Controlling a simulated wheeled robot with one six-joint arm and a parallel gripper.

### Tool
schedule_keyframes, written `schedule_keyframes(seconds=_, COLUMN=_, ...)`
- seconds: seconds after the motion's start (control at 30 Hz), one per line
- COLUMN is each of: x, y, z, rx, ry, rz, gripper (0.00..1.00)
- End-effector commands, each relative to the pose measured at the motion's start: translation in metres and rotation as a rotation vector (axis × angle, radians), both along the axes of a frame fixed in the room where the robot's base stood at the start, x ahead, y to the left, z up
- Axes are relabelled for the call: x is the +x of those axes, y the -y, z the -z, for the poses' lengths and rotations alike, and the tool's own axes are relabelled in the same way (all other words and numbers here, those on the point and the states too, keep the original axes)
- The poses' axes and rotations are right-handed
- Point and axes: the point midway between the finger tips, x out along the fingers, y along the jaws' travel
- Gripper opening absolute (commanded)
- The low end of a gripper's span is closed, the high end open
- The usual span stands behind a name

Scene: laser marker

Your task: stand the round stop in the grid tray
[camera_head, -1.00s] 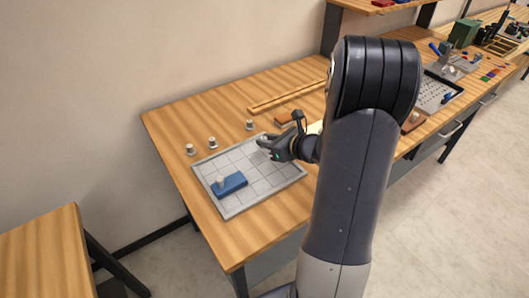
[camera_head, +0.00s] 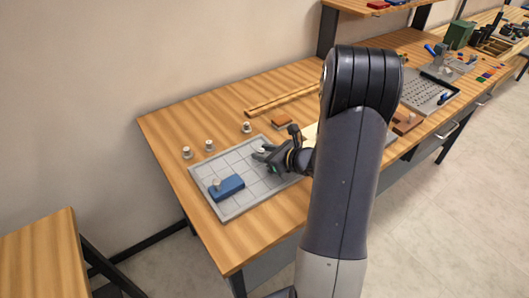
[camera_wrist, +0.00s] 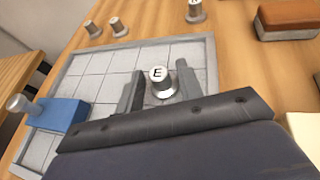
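A round metal stop with a white top lettered E (camera_wrist: 160,82) is between the two fingers of my gripper (camera_wrist: 160,76). The fingers lie close on both sides of it and it looks upright. In the head view my gripper (camera_head: 260,152) is over the right far part of the grid tray (camera_head: 226,160), with the stop's pale top between its fingers. The grey tray has a raised rim and a floor of square cells. I cannot tell whether the stop's base touches the tray floor.
A blue block (camera_head: 227,187) with a round peg sits in the tray's near-left part. More round stops stand on the table beyond the tray, at left (camera_head: 186,153), middle (camera_head: 209,146) and right (camera_head: 247,127). A brown-topped block (camera_head: 283,124) lies beyond my gripper.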

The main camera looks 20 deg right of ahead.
Motion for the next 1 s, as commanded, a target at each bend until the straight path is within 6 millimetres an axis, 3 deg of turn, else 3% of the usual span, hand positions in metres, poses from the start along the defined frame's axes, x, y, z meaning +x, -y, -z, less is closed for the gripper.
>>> schedule_keyframes(seconds=0.4, x=0.0, y=0.0, z=-0.006, rx=0.0, ry=0.0, rz=0.0, gripper=0.4)
schedule_keyframes(seconds=1.0, x=-0.088, y=0.044, z=-0.044, rx=-0.001, ry=0.001, rz=0.004, gripper=0.4)
